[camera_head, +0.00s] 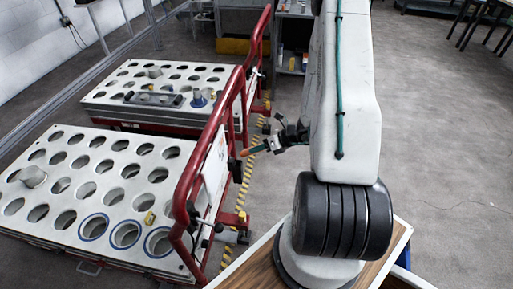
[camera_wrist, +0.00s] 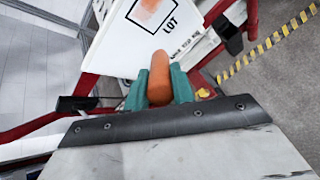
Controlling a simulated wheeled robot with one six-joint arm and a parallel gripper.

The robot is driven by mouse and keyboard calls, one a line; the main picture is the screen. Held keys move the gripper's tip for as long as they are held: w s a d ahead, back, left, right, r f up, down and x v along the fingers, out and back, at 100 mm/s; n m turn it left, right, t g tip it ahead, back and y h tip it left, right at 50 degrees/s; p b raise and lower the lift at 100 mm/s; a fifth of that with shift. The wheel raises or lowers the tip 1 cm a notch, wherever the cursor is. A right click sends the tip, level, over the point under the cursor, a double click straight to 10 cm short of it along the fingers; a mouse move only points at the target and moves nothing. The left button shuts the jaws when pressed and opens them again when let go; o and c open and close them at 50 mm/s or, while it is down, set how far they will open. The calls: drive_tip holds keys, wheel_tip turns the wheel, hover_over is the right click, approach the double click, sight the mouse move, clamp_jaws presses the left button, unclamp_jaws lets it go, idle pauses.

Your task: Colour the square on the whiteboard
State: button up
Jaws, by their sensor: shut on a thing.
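The whiteboard (camera_head: 215,172) hangs on the red rail frame, left of my gripper (camera_head: 270,147) in the head view. In the wrist view the whiteboard (camera_wrist: 118,50) fills the upper middle. Its black-outlined square (camera_wrist: 153,14) has an orange patch inside and "LOT" printed below; its top is cut off by the picture edge. My gripper (camera_wrist: 160,88) has teal fingers shut on an orange marker (camera_wrist: 159,68), which also shows in the head view (camera_head: 250,150). The marker points towards the board. Its tip appears apart from the board in the head view.
Red rails (camera_head: 190,170) surround the board. Two tables with round holes (camera_head: 100,190) (camera_head: 165,80) stand to the left. Yellow-black tape (camera_head: 243,190) marks the floor; open floor lies to the right.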

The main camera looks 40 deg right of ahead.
drive_tip(key=shift+w, duration=0.1)
drive_tip(key=w+a+f, duration=0.1)
drive_tip(key=w+a, duration=0.3)
drive_tip(key=w, duration=0.1)
drive_tip(key=shift+w+a+f, duration=0.2)
drive_tip(key=shift+w+a, duration=0.1)
drive_tip(key=shift+w, duration=0.1)
idle(0.3)
drive_tip(key=shift+w+a, duration=0.45)
drive_tip(key=shift+w, duration=0.15)
idle(0.7)
drive_tip(key=shift+d, duration=0.15)
